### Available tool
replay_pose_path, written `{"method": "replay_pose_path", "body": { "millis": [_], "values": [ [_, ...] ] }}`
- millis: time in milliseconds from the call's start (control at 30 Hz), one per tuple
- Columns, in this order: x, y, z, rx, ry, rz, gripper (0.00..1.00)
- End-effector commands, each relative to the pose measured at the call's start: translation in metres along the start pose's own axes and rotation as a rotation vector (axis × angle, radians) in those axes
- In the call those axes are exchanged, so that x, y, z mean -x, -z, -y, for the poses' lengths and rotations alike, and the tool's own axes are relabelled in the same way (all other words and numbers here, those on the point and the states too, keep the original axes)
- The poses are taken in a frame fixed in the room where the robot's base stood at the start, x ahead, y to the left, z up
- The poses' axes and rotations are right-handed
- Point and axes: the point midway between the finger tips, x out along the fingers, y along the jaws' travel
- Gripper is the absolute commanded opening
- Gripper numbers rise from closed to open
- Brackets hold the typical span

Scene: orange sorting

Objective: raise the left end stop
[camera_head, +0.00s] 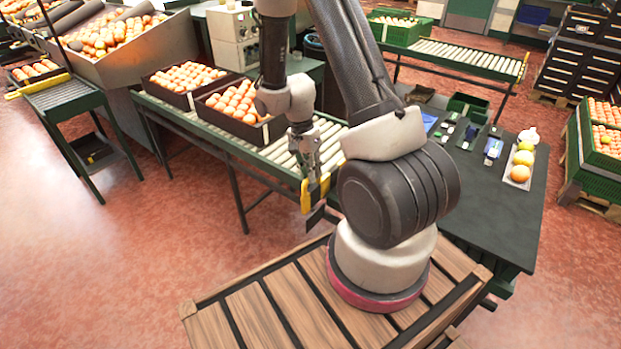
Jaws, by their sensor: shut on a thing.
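A yellow end stop (306,197) stands at the near right end of the middle roller conveyor (283,153), beside my arm. My gripper (313,178) points down at this end stop and is shut on its upper part. The fingertips are small in the picture, and my arm hides part of the area to the right. A dark plate shows just below the yellow part. I cannot tell how high the stop sits against the rollers.
Two dark crates of oranges (185,85) (235,105) stand on the middle conveyor, left of my gripper. A dark table (500,215) with small items and a fruit tray (518,178) is at right. Other roller conveyors stand at far left (65,95) and back right (465,58).

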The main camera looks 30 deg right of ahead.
Motion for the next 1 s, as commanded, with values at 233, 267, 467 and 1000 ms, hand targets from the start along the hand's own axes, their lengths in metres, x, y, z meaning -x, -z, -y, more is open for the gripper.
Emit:
{"method": "replay_pose_path", "body": {
  "millis": [233,267,467,1000],
  "values": [
    [0.003,0.001,0.001,0.000,0.003,-0.002,0.21],
    [0.003,0.001,0.001,0.000,0.003,-0.002,0.27],
    [0.002,0.001,0.001,0.000,0.002,-0.002,0.37],
    [0.065,0.001,0.002,0.000,0.008,-0.004,0.37]
  ]
}}
